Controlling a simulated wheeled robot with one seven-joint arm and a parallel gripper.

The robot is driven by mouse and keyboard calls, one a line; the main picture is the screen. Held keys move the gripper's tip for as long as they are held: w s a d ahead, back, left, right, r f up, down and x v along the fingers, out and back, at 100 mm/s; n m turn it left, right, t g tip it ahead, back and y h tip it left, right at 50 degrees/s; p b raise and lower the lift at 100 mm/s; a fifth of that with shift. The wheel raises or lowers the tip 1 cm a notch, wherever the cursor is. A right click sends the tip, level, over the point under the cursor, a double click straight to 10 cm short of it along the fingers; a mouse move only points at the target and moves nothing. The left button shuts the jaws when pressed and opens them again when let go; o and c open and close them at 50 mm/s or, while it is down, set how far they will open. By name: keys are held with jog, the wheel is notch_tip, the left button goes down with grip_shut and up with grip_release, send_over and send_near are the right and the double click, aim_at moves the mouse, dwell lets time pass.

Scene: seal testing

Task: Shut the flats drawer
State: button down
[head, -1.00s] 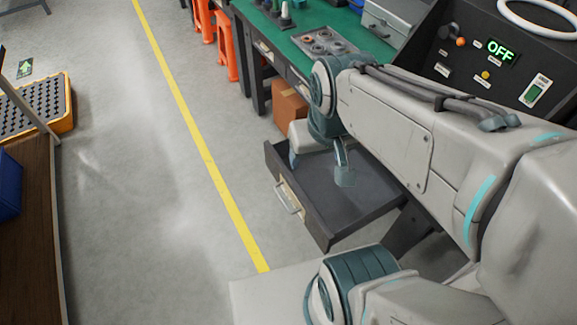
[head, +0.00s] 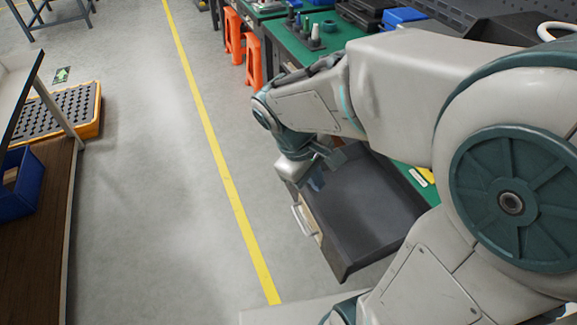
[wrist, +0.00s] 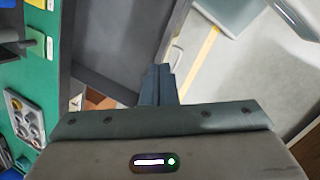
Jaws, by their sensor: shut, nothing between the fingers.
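The flats drawer (head: 365,215) is pulled out from under the green-topped bench. Its dark tray looks empty, and its front has a pale handle (head: 303,220) facing the aisle. My arm reaches over the drawer's far part and hides some of it. My gripper (head: 325,160) is at the drawer's far front corner. In the wrist view my gripper (wrist: 158,80) has its fingers together with nothing between them, close to the drawer's front wall (wrist: 178,30). I cannot tell whether they touch it.
The bench (head: 325,38) carries small parts and blue and black boxes. Orange stools (head: 253,62) stand by it. A yellow floor line (head: 215,150) runs along the clear aisle. A wooden shelf with a blue bin (head: 20,190) stands at left.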

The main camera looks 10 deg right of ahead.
aim_at(305, 204)
jog(key=w+a+f+n+t+h+b, duration=0.1)
jog(key=w+a+f+n+h+b, duration=0.25)
jog(key=a+f+n, duration=0.45)
jog(key=w+a+f+n+t+h+b, duration=0.15)
jog(key=w+a+f+n+b, duration=0.3)
jog(key=f, duration=0.65)
jog(key=shift+n, duration=0.25)
jog(key=x, duration=0.6)
jog(key=b+x, duration=0.1)
jog(key=x, duration=0.2)
jog(key=shift+w+d+r, duration=0.15)
jog(key=shift+w, duration=0.15)
jog(key=d, duration=0.1)
jog(key=w+d, duration=0.1)
jog(key=d, duration=0.1)
jog(key=shift+d, duration=0.2)
jog(key=shift+w+d, duration=0.1)
jog(key=shift+d, duration=0.35)
